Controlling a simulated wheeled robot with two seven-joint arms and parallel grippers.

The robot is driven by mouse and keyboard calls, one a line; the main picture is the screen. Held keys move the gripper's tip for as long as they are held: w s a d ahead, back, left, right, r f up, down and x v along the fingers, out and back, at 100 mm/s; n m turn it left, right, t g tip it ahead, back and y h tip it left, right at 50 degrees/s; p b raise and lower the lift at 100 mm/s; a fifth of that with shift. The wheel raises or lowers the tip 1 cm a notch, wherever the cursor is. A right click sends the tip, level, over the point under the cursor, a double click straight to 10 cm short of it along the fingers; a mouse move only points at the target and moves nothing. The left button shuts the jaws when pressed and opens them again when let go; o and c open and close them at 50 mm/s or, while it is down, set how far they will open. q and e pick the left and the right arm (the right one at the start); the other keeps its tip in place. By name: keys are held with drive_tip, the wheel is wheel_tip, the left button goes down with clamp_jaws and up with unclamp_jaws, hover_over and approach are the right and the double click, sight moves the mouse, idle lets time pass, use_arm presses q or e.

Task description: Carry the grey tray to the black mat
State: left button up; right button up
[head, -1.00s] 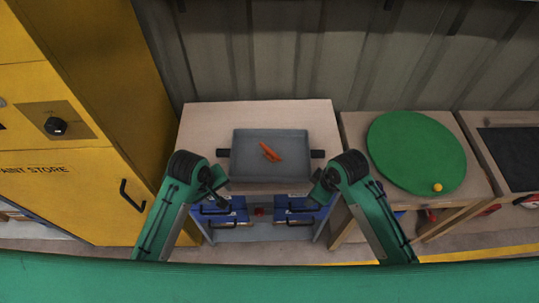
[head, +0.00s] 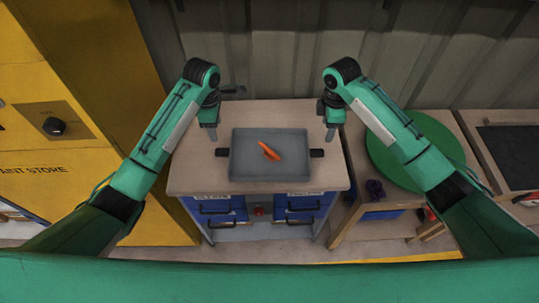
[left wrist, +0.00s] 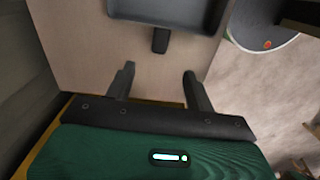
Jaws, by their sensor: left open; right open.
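The grey tray (head: 240,172) lies on a wooden-topped bench. It has a dark handle on each side, the left handle (head: 222,152) and the right handle (head: 317,153). The black mat (head: 510,155) lies on the far-right table. My left gripper (head: 224,112) is open and empty, above and behind the left handle. In the left wrist view, the handle (left wrist: 160,40) shows ahead of the open, empty fingers, apart from them. My right gripper (head: 328,118) is open and empty, near the right handle and a little behind it.
An orange object (head: 269,151) lies in the tray. A green disc (head: 385,155) lies on the middle table, partly behind my right arm. A yellow cabinet (head: 60,190) stands left, a ribbed wall (head: 280,50) behind.

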sight(221, 151)
use_arm(q)
wheel_tip(221, 151, down, 14)
drive_tip(key=shift+r, duration=0.1)
use_arm(e)
wheel_tip(221, 151, down, 14)
drive_tip(key=shift+r, duration=0.1)
use_arm(q)
drive_tip(key=shift+c, duration=0.4)
use_arm(e)
drive_tip(key=shift+c, duration=0.4)
use_arm(q)
clamp_jaws()
use_arm(e)
clamp_jaws()
